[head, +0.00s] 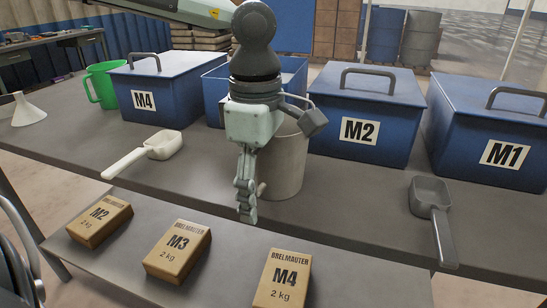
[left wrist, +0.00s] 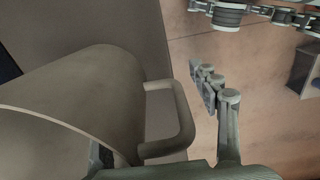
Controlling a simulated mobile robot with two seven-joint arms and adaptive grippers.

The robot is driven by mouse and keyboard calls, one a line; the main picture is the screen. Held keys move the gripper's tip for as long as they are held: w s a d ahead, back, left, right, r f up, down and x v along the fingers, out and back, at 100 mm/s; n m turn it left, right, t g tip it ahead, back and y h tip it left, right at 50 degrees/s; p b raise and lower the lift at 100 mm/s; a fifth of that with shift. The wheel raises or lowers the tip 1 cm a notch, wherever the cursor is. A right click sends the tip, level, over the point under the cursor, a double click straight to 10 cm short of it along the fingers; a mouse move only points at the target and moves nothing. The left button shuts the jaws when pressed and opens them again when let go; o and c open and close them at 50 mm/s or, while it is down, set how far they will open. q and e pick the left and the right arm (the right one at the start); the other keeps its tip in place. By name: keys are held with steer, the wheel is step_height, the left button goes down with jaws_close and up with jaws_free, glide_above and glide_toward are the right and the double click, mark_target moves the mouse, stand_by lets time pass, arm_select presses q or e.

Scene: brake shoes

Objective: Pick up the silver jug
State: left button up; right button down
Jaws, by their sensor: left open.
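The silver jug (head: 286,165) stands on the grey table in front of the blue boxes, partly hidden behind my left gripper (head: 247,205). My left gripper points down at the jug's near left side and is open. In the left wrist view, the jug (left wrist: 75,95) fills the left side, with its handle (left wrist: 182,118) facing right. One jointed finger shows to the right of the handle; a dark part beside the jug's rim may be the other finger. I see no grip on the handle. My right gripper is not in view.
Blue boxes M4 (head: 160,95), M2 (head: 368,112) and M1 (head: 490,135) and an open blue bin (head: 214,95) stand behind. A white scoop (head: 155,148), grey scoop (head: 432,205), green jug (head: 104,84) and funnel (head: 27,110) share the table. Cartons lie on the lower front shelf (head: 215,270).

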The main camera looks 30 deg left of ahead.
arm_select(q)
jaws_close()
stand_by(0.4)
